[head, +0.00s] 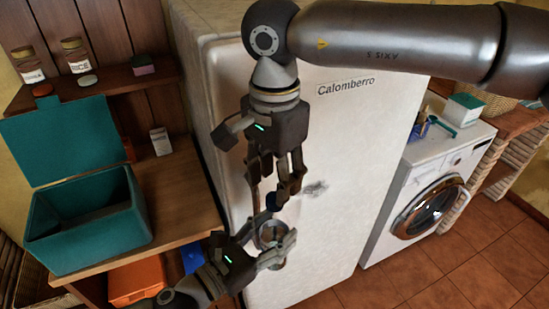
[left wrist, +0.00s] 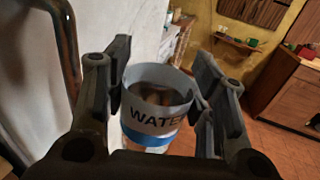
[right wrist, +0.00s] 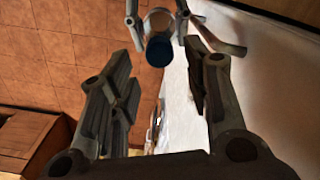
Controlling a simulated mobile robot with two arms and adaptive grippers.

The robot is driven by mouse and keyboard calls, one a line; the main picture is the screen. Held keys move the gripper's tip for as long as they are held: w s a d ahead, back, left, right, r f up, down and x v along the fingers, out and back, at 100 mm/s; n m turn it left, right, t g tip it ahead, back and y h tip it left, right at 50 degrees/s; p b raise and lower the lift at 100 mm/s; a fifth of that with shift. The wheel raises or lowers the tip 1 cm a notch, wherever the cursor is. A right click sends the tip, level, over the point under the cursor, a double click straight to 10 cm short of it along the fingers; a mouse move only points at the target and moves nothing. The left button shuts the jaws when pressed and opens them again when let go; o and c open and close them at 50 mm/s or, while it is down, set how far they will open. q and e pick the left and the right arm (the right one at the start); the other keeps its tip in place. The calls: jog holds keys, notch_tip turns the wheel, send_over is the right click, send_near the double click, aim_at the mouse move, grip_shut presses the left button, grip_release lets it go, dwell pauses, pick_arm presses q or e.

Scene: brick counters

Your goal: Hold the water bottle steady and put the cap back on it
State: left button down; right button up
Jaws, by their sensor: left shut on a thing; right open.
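The water bottle (head: 268,234) is a greyish cylinder in front of the fridge in the head view. The left wrist view shows its "WATER" lettering and a blue and white band (left wrist: 148,134). My left gripper (head: 275,249) is shut on the bottle, one finger on each side. The blue cap (head: 272,202) is above the bottle, by the fingertips of my right gripper (head: 268,197), which is open and points down. In the right wrist view the cap (right wrist: 160,48) lies beyond my open fingers, overlapping the bottle's outline. I cannot tell whether cap and bottle touch.
The white fridge (head: 335,190) stands close behind both grippers. On the left, a wooden counter (head: 180,190) holds an open teal box (head: 90,235). A washing machine (head: 425,190) stands at the right. Tiled floor (head: 480,255) is clear there.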

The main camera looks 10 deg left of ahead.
aim_at(274, 197)
jog(key=shift+f, duration=1.95)
jog(key=shift+c, duration=0.2)
grip_shut()
jog(key=m, duration=0.4)
jog(key=shift+m, duration=0.4)
jog(key=m, duration=1.4)
jog(key=shift+a, duration=0.1)
jog(key=shift+o, duration=0.9)
grip_release()
